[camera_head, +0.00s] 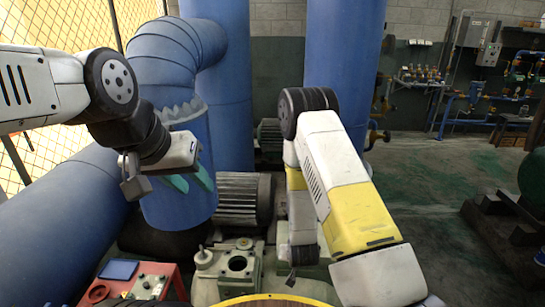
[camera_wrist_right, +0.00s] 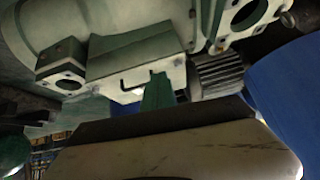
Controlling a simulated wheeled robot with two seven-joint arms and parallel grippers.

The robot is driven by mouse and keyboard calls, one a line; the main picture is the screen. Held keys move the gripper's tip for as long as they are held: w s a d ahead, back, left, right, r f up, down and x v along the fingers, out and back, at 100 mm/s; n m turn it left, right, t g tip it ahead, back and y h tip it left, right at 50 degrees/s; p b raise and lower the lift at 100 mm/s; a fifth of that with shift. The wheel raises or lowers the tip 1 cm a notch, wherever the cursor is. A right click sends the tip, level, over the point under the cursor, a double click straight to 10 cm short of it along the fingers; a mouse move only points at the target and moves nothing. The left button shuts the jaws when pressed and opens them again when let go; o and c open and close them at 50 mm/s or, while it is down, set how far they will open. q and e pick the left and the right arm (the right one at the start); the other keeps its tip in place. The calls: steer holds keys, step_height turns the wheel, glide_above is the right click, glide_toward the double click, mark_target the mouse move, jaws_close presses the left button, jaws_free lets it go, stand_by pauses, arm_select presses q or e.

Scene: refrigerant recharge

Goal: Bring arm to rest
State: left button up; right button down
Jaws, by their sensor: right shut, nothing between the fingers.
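My left arm comes in from the left in the head view. Its gripper (camera_head: 192,181) has two teal fingers that stand a little apart, with nothing seen between them, in front of the large blue pipe. My right arm (camera_head: 343,190), white and yellow, is folded in the middle of the head view, and its gripper cannot be made out there. In the right wrist view the right gripper (camera_wrist_right: 157,92) shows as green fingers close together and empty. They point toward a pale green machine housing (camera_wrist_right: 135,70), and I cannot tell if they touch it.
Large blue pipes (camera_head: 232,80) stand close behind my arms. A motor (camera_head: 240,198) and pump flange (camera_head: 238,265) lie below. A red box (camera_head: 130,283) with a blue pad (camera_head: 118,270) sits at lower left. A yellow mesh fence (camera_head: 60,25) is at left. Floor (camera_head: 430,180) is open at right.

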step_height(320, 180, up, 26)
steer(key=r+y, duration=0.1)
steer(key=y, duration=0.1)
steer(key=s+d+r+n, duration=0.1)
steer(key=s+d+r, duration=0.2)
steer(key=s+r, duration=0.5)
steer(key=s+d+r+n+g, duration=0.1)
steer(key=s+d+r, duration=0.2)
steer(key=s+r, duration=0.6)
steer(key=s, duration=0.3)
steer(key=shift+s, duration=0.2)
